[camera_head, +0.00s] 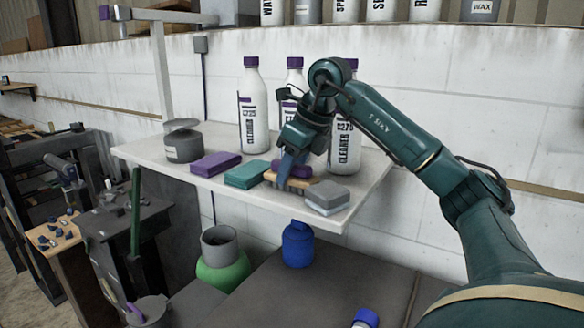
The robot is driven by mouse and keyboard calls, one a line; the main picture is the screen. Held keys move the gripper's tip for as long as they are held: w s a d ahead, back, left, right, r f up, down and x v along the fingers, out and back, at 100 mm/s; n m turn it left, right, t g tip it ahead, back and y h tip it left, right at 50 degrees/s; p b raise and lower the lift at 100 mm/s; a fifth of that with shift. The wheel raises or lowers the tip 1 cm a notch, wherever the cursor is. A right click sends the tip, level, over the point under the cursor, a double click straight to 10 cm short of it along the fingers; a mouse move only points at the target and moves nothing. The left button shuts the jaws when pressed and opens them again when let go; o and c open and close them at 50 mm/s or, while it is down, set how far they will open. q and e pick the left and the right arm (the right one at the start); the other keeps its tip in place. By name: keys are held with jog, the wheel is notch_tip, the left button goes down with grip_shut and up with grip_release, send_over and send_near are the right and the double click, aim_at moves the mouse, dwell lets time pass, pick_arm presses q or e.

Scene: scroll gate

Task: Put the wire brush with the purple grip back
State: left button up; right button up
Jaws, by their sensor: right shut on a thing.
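The wire brush with the purple grip (298,171) is on the white shelf (359,195), near its front edge. Its wooden block shows below the purple part. My right gripper (287,174) reaches down from above and is shut on the brush, hiding part of it. The brush is at shelf height; whether it rests fully on the shelf is hard to tell. My left gripper is not in view.
A purple block (215,163) and a teal block (247,174) lie left of the brush; a grey sponge (328,197) lies close to its right. White cleaner bottles (252,110) stand behind. A grey tin (183,142) stands at left. A blue bottle (298,245) is below.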

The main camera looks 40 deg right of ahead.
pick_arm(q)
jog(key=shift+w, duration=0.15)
pick_arm(e)
jog(key=shift+f, duration=0.1)
jog(key=o, duration=0.9)
jog(key=shift+o, duration=0.2)
jog(key=p+v, duration=0.1)
jog(key=v, duration=1)
jog(key=shift+w+p, duration=0.15)
jog(key=shift+p, duration=0.25)
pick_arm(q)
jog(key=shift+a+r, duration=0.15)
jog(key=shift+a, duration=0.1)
pick_arm(e)
jog(key=shift+s+r, duration=0.25)
jog(key=shift+r, duration=0.35)
